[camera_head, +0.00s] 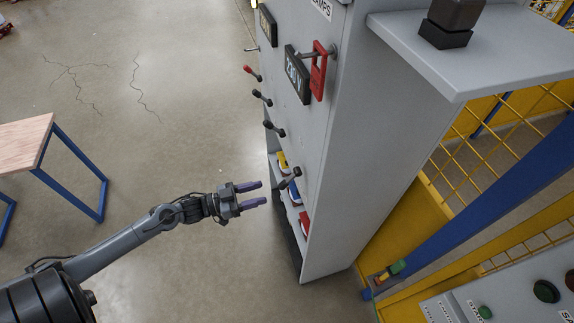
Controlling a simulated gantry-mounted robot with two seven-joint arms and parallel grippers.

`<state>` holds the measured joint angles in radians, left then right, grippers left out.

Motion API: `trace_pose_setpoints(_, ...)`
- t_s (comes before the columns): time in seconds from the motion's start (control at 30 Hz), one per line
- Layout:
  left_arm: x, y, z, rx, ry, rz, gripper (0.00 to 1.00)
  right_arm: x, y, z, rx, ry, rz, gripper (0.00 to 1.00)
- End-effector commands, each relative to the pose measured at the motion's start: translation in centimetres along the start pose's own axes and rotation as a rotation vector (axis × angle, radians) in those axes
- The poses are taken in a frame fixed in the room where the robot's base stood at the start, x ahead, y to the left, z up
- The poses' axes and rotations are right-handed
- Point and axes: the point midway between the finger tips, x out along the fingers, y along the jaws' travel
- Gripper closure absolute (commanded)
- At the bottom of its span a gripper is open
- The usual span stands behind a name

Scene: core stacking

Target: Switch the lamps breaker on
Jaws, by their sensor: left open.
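A tall grey cabinet (335,170) stands right of centre, seen steeply from above. A label (322,8) reading "AMPS", its first letter cut off or hidden, is at its top. Its front carries a red-tipped lever (253,73), two black-tipped levers (263,98) (275,129) and a larger dark handle (289,179) lower down. I cannot tell which is the lamps breaker. My left gripper (264,194) is open and empty, its purple fingers pointing right, just left of the dark handle and apart from it. My right gripper is out of view.
A red frame (319,72) hangs beside a "230 V" plate (297,74). Yellow, blue and red items sit low on the cabinet front. A grey shelf (480,50) juts out at upper right. A wooden-topped table (22,142) stands left. The floor between is clear.

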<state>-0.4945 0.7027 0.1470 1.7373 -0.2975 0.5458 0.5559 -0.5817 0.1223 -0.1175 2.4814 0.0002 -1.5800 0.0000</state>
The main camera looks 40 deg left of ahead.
Motion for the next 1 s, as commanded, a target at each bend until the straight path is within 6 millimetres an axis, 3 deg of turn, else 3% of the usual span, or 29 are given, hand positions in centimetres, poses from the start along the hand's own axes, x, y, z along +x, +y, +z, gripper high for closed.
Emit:
trace_pose_setpoints(0.03,0.1,-0.1,-0.7,0.002,0.000,0.001,0.51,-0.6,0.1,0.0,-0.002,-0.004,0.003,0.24)
trace_pose_setpoints(0.27,1.7,-0.1,-0.9,0.003,0.004,0.000,0.51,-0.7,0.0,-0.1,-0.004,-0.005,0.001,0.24)
trace_pose_setpoints(0.7,8.3,-0.1,-1.0,0.004,0.003,0.000,0.51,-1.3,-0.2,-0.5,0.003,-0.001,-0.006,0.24)
trace_pose_setpoints(1.0,10.7,0.0,-0.9,0.003,0.001,0.000,0.51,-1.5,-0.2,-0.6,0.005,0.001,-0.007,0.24)
